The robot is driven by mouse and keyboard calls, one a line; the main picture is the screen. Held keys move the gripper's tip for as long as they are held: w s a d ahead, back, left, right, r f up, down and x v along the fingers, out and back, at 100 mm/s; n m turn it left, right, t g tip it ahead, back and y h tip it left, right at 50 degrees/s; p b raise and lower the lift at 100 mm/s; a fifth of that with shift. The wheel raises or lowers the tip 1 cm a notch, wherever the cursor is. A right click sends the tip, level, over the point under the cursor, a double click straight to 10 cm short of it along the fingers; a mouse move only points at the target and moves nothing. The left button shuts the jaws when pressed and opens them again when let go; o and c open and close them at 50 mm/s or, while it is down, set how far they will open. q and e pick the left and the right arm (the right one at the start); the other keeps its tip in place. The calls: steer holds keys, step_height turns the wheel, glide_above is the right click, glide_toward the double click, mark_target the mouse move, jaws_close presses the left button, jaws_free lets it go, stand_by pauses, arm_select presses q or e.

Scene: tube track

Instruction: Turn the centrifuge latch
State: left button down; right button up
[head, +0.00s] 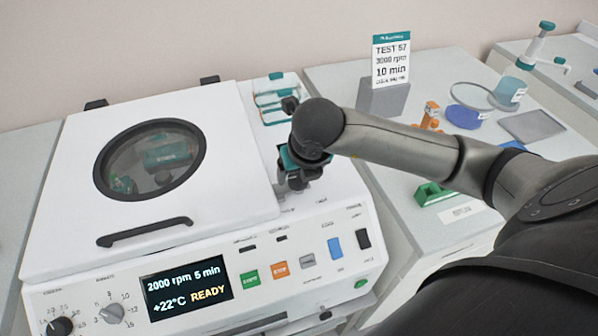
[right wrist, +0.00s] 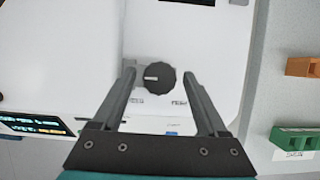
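The white centrifuge (head: 235,235) stands at the left of the head view with its lid (head: 225,115) down. Its latch is a round black knob (right wrist: 160,79) with a pale mark pointing left, seen in the right wrist view beside a small grey bracket. Printed labels lie below the knob. My right gripper (head: 293,186) points down over the deck right of the lid. In the right wrist view my right gripper (right wrist: 160,76) is open, one finger on each side of the knob, with gaps on both sides. In the head view the gripper hides the knob. My left gripper is out of view.
The centrifuge display (head: 188,290) reads 2000 rpm, 5 min, READY. A sign card (head: 390,60) reads 3000 rpm, 10 min. Teal-capped items (head: 275,95) sit behind the gripper. A green block (head: 433,192) and an orange holder (head: 430,115) stand on the right bench.

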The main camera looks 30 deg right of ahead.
steer(key=shift+o, duration=0.4)
steer(key=p+v, duration=0.1)
steer(key=v, duration=1.4)
steer(key=shift+p, duration=0.35)
steer(key=shift+r, duration=0.1)
